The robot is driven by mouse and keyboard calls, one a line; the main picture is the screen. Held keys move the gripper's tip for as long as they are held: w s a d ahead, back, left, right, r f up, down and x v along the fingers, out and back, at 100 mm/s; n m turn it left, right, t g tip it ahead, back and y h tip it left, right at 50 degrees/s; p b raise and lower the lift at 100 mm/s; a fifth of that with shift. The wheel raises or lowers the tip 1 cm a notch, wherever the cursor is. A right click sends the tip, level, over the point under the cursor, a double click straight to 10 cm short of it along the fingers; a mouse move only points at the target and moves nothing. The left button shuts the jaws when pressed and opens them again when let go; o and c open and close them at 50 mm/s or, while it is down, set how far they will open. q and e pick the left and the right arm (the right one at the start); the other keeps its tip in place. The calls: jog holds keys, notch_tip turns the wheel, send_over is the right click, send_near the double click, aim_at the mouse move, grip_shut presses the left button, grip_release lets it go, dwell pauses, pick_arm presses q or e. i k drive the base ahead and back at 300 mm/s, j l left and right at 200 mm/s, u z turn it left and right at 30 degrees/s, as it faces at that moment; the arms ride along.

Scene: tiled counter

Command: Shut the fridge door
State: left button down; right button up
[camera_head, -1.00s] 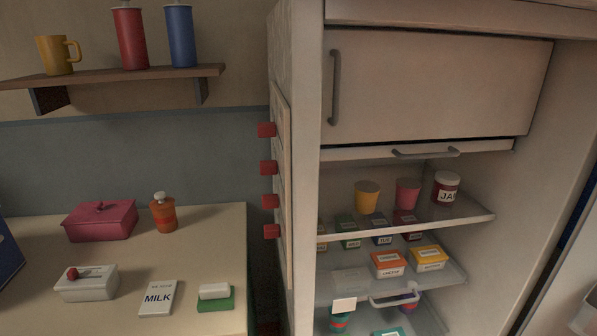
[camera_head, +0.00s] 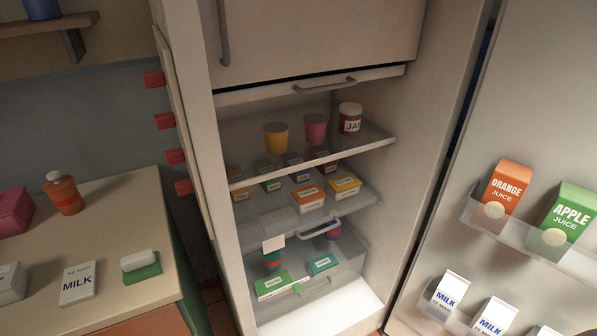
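The fridge (camera_head: 188,110) stands in the middle of the head view with its main compartment open. Its shelves hold a jam jar (camera_head: 349,119), a yellow cup (camera_head: 276,138), a pink cup (camera_head: 315,128) and several small boxes. The fridge door (camera_head: 520,110) is swung wide open on the right, with its inner side facing me. Its racks hold an orange juice carton (camera_head: 507,190), an apple juice carton (camera_head: 568,214) and several milk cartons (camera_head: 448,294). The upper compartment's door (camera_head: 310,35) is shut.
A counter (camera_head: 120,205) at the left holds a milk carton lying flat (camera_head: 78,285), an orange bottle (camera_head: 64,192), a green-and-white sponge (camera_head: 141,264) and a pink box (camera_head: 14,211). A wooden shelf (camera_head: 35,26) is above. Red magnets (camera_head: 164,121) sit on the fridge's left side.

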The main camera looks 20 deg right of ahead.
aim_at(532, 104)
jog(key=k+l, duration=0.7)
jog(key=k, duration=0.15)
jog(key=k+l, duration=0.2)
jog(key=l, duration=0.15)
jog(key=k+l+z, duration=0.1)
jog(key=l, duration=0.75)
jog(key=k+l, duration=0.15)
jog(key=l, duration=0.25)
jog(key=z, duration=0.05)
